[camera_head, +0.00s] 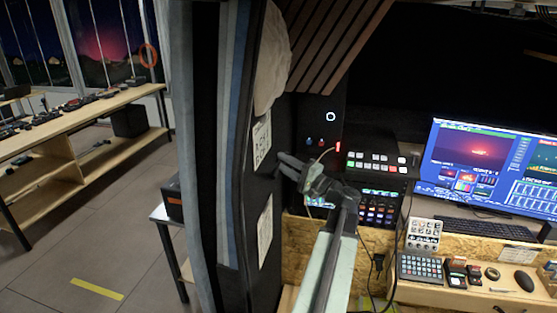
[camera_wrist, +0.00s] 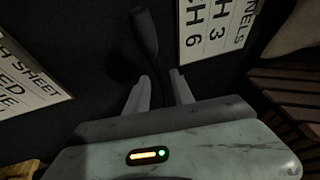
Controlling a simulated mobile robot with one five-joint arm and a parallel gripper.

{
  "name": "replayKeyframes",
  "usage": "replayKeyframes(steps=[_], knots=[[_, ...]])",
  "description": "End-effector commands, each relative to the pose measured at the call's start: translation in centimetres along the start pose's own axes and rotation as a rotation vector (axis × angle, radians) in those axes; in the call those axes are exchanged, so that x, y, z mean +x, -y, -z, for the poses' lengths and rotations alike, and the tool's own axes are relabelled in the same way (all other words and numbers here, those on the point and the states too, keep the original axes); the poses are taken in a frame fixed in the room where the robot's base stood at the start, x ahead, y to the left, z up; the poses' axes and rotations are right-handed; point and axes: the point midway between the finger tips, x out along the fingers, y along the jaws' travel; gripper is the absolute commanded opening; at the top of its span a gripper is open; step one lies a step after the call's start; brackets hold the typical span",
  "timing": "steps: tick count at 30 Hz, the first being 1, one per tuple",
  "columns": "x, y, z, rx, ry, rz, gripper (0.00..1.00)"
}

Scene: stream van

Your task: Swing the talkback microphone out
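A dark rounded head on a thin dark stem, which looks like the talkback microphone (camera_wrist: 146,32), shows in the wrist view against a black panel (camera_wrist: 95,40). Its stem runs down toward the gap between my fingers. My gripper (camera_wrist: 161,76) is open, with its two pale fingers apart on either side of that gap. I cannot tell whether either finger touches the stem. In the head view my gripper (camera_head: 279,165) is close to the black panel, between two white sheets. I cannot make out the microphone there.
White printed sheets (camera_head: 262,139) (camera_head: 265,230) hang on the panel. A beige cloth or bag (camera_head: 272,60) hangs above. To the right are a switcher (camera_head: 378,162), a monitor (camera_head: 490,165) and a wooden desk (camera_head: 440,265) with small devices. A floor aisle lies left of the panel.

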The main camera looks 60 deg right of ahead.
Motion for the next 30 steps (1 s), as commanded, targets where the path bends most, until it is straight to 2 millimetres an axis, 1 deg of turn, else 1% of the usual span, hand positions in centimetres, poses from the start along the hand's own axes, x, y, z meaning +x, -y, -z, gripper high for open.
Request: replayKeyframes(steps=[1,4,12,13,14,15,16,30], knots=[[0.7,0.1,0.1,0.0,0.001,0.0,0.29],[1.5,0.1,0.0,0.0,0.0,0.0,0.29],[1.8,0.0,0.0,0.0,0.0,0.0,0.29],[1.8,0.0,0.0,0.0,0.0,0.0,0.23],[1.8,0.0,0.0,0.0,0.0,0.0,0.15],[1.8,0.0,0.0,0.0,0.0,0.0,0.04],[1.8,0.0,0.0,0.0,0.0,0.0,0.0],[1.8,-0.1,-0.1,0.0,0.0,-0.001,0.0]])
